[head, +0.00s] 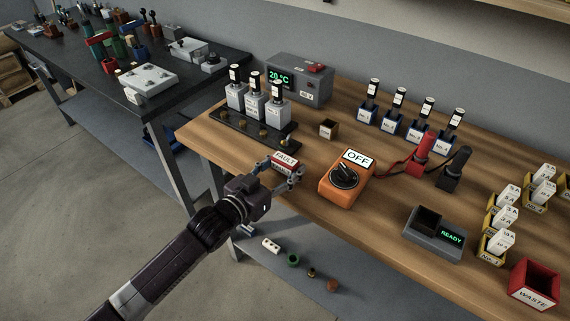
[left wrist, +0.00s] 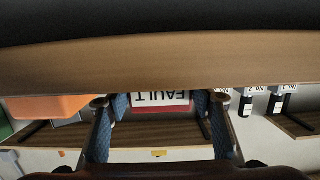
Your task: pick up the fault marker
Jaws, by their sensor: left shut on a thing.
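The fault marker (head: 285,159) is a small white plate with the word FAULT and a red base, at the front edge of the wooden bench (head: 390,228). My left gripper (head: 283,169) is shut on it, one finger at each side. In the left wrist view the marker (left wrist: 161,98) sits upside down between the blue-padded fingers of the left gripper (left wrist: 162,108). Whether its base touches the bench is hard to tell. My right gripper is in neither view.
An orange switch box (head: 345,188) marked OFF stands close right of the marker. A grey READY unit (head: 433,240) and a red waste bin (head: 533,286) stand further right.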

